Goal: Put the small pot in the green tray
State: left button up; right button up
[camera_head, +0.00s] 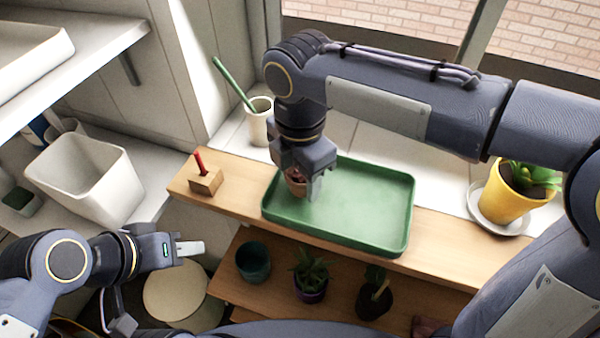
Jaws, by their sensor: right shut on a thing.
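The green tray (370,208) lies on the upper wooden shelf in the head view. The small pot (295,187) is reddish-brown and sits at the left part of the tray area, partly hidden by my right gripper. My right gripper (306,188) points down over the tray's left end and is shut on the small pot. I cannot tell whether the pot touches the tray floor. My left gripper (190,248) is at the lower left, away from the tray, with its fingers seen edge-on; I cannot tell how far apart they are.
A wooden block with a red peg (206,180) stands left of the tray. A white cup with a green stick (260,125) is behind it. A yellow pot plant (505,195) is at the right. Several pots (253,262) stand on the lower shelf. A white bin (85,175) is at the left.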

jog(key=shift+f, duration=0.1)
jog(key=o, duration=0.7)
notch_tip(320, 180, up, 12)
jog(key=p, duration=0.1)
dwell(0.7)
